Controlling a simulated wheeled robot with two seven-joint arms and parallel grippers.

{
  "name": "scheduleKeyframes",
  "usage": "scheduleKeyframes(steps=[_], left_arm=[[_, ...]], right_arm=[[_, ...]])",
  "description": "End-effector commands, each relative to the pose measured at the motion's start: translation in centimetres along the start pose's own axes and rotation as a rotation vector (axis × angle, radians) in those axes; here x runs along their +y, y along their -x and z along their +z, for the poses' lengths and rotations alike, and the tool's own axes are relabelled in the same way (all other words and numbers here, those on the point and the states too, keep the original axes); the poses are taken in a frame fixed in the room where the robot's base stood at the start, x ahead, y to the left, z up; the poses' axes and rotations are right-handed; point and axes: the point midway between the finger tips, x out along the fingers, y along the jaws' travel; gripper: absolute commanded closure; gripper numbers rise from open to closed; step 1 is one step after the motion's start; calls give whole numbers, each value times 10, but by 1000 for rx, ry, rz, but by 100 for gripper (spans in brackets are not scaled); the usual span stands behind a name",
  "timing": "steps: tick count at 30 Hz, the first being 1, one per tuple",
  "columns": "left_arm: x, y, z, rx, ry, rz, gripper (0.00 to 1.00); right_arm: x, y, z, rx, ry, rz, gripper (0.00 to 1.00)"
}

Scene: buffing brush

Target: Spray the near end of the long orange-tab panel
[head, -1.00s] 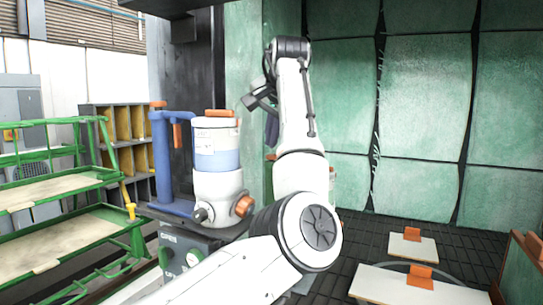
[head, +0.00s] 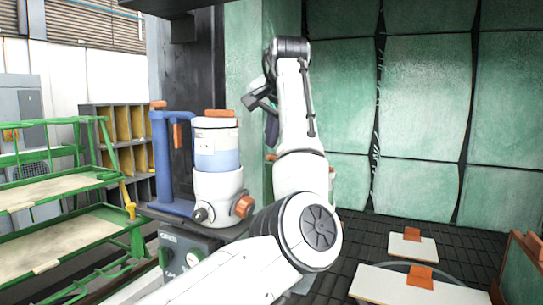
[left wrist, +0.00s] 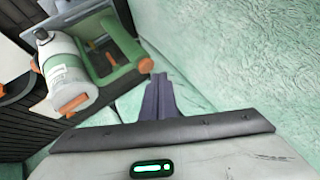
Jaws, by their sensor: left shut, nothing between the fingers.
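The long panel (head: 385,288) is a pale board with an orange tab (head: 420,277), lying on the dark floor at the lower right of the head view. Its lower edge runs close to the picture's bottom. My left gripper (head: 271,130) hangs high, left of the panel, partly hidden by my arm. In the left wrist view its dark fingers (left wrist: 159,98) are shut with nothing between them. My right gripper is not in view.
A shorter pale panel (head: 425,249) with an orange tab lies behind the long one. A blue-and-white tank (head: 217,160) stands on a grey unit left of my arm. Green racks (head: 70,215) stand far left. Padded green walls (head: 425,130) close the back.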

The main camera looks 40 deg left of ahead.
Motion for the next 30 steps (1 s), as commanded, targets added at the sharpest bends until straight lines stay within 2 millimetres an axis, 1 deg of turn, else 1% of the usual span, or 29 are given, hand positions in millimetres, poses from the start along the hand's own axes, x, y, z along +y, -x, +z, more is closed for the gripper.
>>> scheduleKeyframes(steps=[8,30], left_arm=[[4,-6,4,-1,-1,-1,100],[6,-9,7,0,0,0,100]], right_arm=[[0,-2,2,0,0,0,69],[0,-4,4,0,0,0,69]])
